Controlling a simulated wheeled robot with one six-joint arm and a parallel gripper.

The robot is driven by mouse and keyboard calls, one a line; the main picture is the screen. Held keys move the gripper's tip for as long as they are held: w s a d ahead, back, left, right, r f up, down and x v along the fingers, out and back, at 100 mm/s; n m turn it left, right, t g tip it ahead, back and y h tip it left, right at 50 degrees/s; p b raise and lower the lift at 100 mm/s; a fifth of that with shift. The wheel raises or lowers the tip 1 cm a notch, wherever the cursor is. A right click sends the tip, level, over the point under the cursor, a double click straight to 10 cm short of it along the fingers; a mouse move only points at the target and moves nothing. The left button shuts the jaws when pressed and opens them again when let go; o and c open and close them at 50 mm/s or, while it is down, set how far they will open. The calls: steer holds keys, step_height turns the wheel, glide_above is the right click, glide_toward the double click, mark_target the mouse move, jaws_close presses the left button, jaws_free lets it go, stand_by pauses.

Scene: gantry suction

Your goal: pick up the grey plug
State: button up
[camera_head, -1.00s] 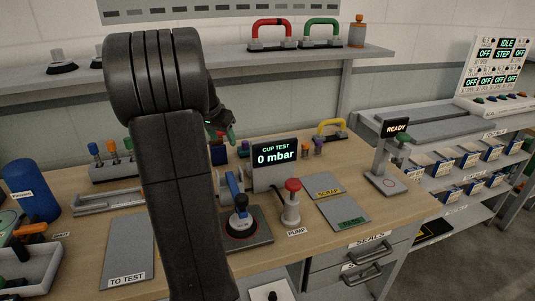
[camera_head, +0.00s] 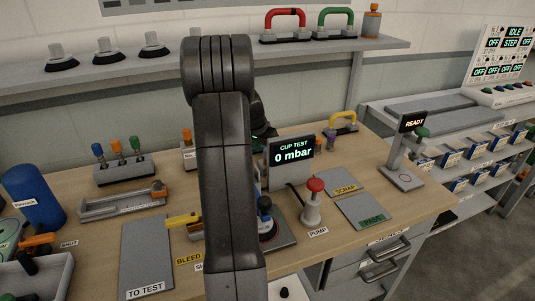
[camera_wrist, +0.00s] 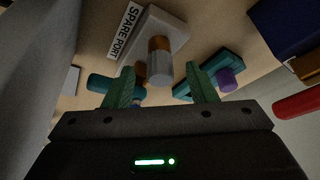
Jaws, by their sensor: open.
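In the wrist view a short upright plug with a grey end (camera_wrist: 159,69) and an orange-brown band stands on a pale block labelled SPARE PORT (camera_wrist: 150,24). My gripper (camera_wrist: 160,88) is open, its two green fingers apart on either side of the grey end, with nothing held. I cannot tell whether they touch it. In the head view an orange-topped piece (camera_head: 187,136) on a small block at the left edge of my arm may be the same plug. My arm hides the gripper's fingers there.
In the wrist view a teal part (camera_wrist: 113,83) lies left of the plug and a purple-tipped teal part (camera_wrist: 227,80) right. In the head view the cup test display (camera_head: 291,152), red-topped pump (camera_head: 314,200) and a rack of coloured plugs (camera_head: 122,165) stand on the bench.

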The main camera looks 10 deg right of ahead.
steer(key=shift+w+d+f, duration=0.2)
steer(key=shift+f, duration=0.4)
jaws_close()
steer(key=shift+r, duration=0.15)
steer(key=shift+w+r, duration=0.1)
steer(key=shift+r, duration=0.1)
steer(key=r, duration=0.3)
steer(key=shift+w+a+b, duration=0.1)
steer(key=shift+w+b, duration=0.1)
steer(key=shift+b, duration=0.15)
steer(key=w+a, duration=0.3)
steer(key=w, duration=1.4)
steer(key=shift+a, duration=0.15)
steer(key=shift+f, duration=0.1)
